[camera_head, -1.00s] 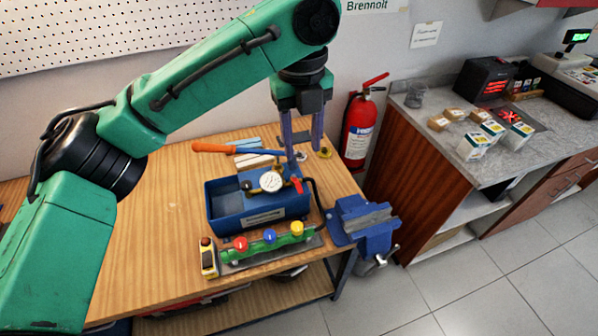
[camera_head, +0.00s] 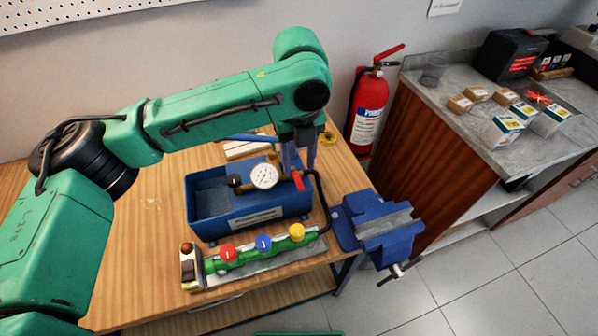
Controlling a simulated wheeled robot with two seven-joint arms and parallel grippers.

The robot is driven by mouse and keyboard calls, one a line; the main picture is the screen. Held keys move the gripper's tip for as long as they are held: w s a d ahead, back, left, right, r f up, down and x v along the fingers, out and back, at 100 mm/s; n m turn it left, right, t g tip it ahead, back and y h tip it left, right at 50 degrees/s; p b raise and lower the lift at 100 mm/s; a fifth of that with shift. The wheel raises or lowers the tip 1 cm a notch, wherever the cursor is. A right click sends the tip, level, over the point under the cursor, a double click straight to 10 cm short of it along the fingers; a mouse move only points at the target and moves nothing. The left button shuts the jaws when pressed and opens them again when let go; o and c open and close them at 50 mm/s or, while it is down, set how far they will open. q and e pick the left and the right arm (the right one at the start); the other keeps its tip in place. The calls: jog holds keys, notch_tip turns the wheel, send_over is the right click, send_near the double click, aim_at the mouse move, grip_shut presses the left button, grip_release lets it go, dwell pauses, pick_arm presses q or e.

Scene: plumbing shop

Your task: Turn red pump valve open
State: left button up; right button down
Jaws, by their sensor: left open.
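The red pump valve (camera_head: 298,181) is a small red lever on the brass fitting at the right end of the blue test pump (camera_head: 207,202). The lever looks tilted. A round white pressure gauge (camera_head: 264,176) sits to its left. My left gripper (camera_head: 298,163) points down with its two fingers apart, just above and behind the lever in the picture. I cannot tell whether a finger touches the lever. The fingertips are partly hidden behind the pump fittings. My right gripper is not in view.
A green manifold with red, blue and yellow knobs (camera_head: 264,244) lies in front of the pump. A blue vise (camera_head: 376,224) is at the table's right edge. A black hose (camera_head: 322,200) curves down beside the valve. A fire extinguisher (camera_head: 368,112) stands behind. The table's left is clear.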

aim_at(300, 182)
pick_arm(q)
notch_tip(300, 182, down, 5)
jog(key=shift+f+p, duration=0.1)
jog(key=shift+p, duration=0.2)
grip_shut()
jog(key=shift+d, duration=0.1)
